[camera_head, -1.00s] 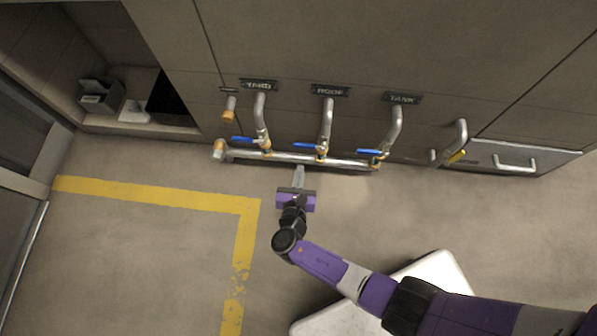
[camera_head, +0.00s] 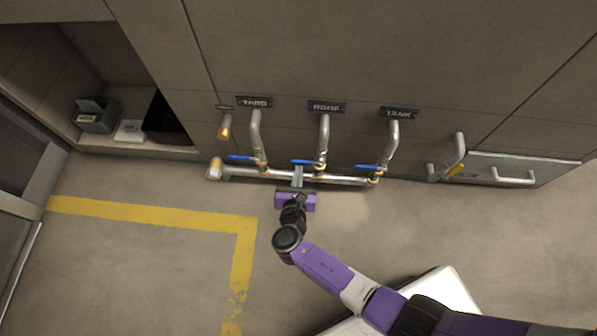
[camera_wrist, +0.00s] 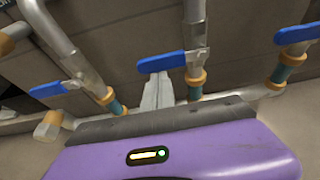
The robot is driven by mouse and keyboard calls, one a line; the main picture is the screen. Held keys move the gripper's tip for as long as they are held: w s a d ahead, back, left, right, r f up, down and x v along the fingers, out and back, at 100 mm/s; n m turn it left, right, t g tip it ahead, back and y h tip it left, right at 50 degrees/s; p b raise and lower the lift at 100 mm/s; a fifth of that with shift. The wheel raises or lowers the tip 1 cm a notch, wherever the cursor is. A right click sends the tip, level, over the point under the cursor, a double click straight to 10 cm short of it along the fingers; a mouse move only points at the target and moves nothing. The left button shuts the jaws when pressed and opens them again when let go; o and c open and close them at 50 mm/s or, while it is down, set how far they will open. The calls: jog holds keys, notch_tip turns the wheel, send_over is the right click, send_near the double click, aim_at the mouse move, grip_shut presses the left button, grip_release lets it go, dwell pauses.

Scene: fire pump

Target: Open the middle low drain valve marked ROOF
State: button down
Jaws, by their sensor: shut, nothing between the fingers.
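The ROOF label (camera_head: 326,107) is above the middle drain pipe (camera_head: 324,135). That pipe's valve has a blue lever (camera_head: 302,162) pointing left, across the pipe. The lever shows in the middle of the wrist view (camera_wrist: 162,61), with a metal stem and an orange collar at its right. My gripper (camera_head: 298,170) is shut and empty, its tips just below the blue lever. In the wrist view the grey fingers (camera_wrist: 158,88) reach up to the lever's lower edge; I cannot tell whether they touch it.
The YARD valve's blue lever (camera_head: 240,158) is to the left and the TANK valve's blue lever (camera_head: 368,168) to the right. A horizontal pipe (camera_head: 335,180) joins all three valves low along the wall. A handled panel (camera_head: 480,170) is at right. Open floor lies in front.

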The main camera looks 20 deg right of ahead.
aim_at(298, 163)
jog(key=shift+r+m, duration=0.4)
jog(key=shift+m, duration=0.1)
notch_tip(298, 163, up, 2)
jog(key=shift+r+m+t+y+p, duration=0.1)
jog(key=shift+m+t+y+p, duration=0.3)
jog(key=shift+m+t+y, duration=0.55)
jog(key=shift+m, duration=0.75)
jog(key=shift+s+d+r+p, duration=0.25)
jog(key=shift+d+r, duration=0.1)
jog(key=shift+r, duration=0.35)
jog(key=shift+s+d+r+p, duration=0.15)
jog(key=shift+d+r+p, duration=0.2)
jog(key=shift+r, duration=0.35)
jog(key=shift+s+d+r+p, duration=0.2)
jog(key=shift+d+r, duration=0.2)
jog(key=shift+r, duration=0.3)
jog(key=shift+s+d+r+m+y, duration=0.25)
jog(key=shift+d+m, duration=0.15)
jog(key=shift+m, duration=0.2)
jog(key=shift+s+d+r, duration=0.25)
jog(key=shift+s+d, duration=0.1)
jog(key=shift+d, duration=0.35)
